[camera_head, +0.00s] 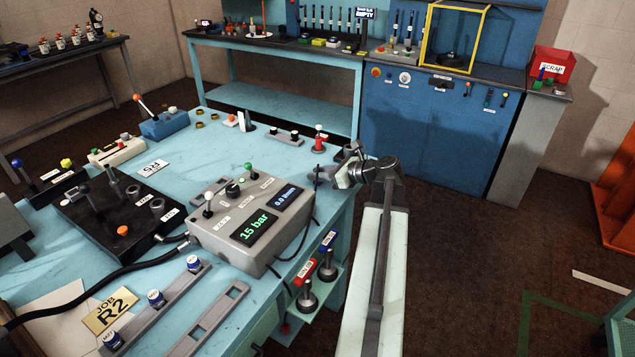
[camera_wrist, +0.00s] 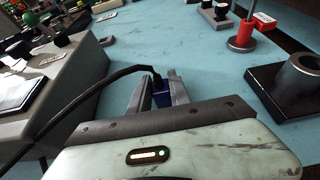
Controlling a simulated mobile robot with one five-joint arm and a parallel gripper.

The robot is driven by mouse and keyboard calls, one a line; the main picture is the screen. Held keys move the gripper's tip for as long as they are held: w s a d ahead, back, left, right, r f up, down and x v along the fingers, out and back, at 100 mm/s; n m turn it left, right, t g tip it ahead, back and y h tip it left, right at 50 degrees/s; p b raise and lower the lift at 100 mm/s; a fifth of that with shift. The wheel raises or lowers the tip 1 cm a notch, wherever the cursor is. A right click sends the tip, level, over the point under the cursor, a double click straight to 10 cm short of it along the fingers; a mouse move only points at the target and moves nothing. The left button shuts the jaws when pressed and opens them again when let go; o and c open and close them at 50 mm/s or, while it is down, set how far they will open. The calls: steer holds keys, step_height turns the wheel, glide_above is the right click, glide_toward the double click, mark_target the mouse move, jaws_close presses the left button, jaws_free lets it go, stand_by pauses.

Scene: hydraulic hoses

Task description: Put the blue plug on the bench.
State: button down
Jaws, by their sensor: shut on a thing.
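The blue plug (camera_wrist: 161,95) is between the two fingers of my gripper (camera_wrist: 158,92) in the wrist view. A black cable runs from its top out to the left. My gripper is shut on the plug, and the fingers hide part of it. In the head view my gripper (camera_head: 322,177) is at the right side of the light blue bench (camera_head: 140,225), just behind the grey control box. The plug is not clear there. I cannot tell whether the plug touches the bench (camera_wrist: 205,65).
The grey control box (camera_head: 228,232) with a "15 bar" display stands close to my gripper. A red post (camera_head: 319,141) stands behind it. A dark block with a grey socket (camera_wrist: 296,80) is to the right in the wrist view. Bench surface between them is bare.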

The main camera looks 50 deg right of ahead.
steer(key=c, duration=1.2)
jaws_free()
steer(key=shift+s+r+p, duration=0.15)
steer(key=shift+r+p, duration=0.15)
steer(key=p+v, duration=0.4)
steer(key=v, duration=0.6)
steer(key=shift+s+d+r, duration=0.1)
steer(key=shift+s+r, duration=0.05)
steer(key=shift+s, duration=0.2)
steer(key=shift+s+d, duration=0.1)
steer(key=shift+s, duration=0.4)
